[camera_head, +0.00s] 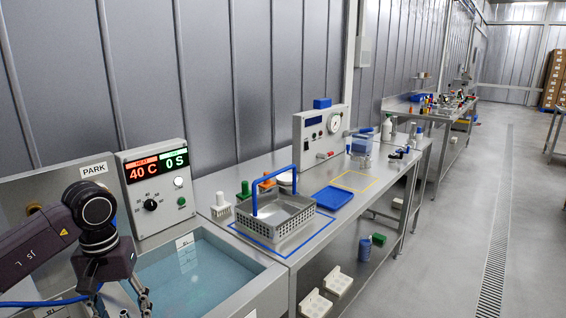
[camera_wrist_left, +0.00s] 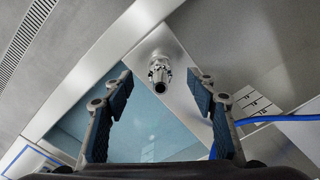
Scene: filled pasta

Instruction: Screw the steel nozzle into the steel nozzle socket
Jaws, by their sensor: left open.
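My left gripper (camera_head: 121,300) is low at the left of the head view, over the near part of the water bath. In the left wrist view its two blue-padded fingers are apart and empty, and the gripper (camera_wrist_left: 160,84) is open. Between and beyond the fingertips is a small stepped steel fitting with a dark round opening (camera_wrist_left: 159,74), on a steel surface beside the bath. It appears apart from both fingers. I cannot tell whether it is the nozzle, its socket or both together. No separate nozzle is visible in the head view. My right gripper is not in view.
The water bath (camera_head: 190,275) lies below my left arm, with a control box (camera_head: 155,190) behind it. A blue-handled metal basket (camera_head: 290,218) stands on the bench to the right, near a blue tray (camera_head: 332,198). A blue cable (camera_wrist_left: 270,119) runs at right in the wrist view.

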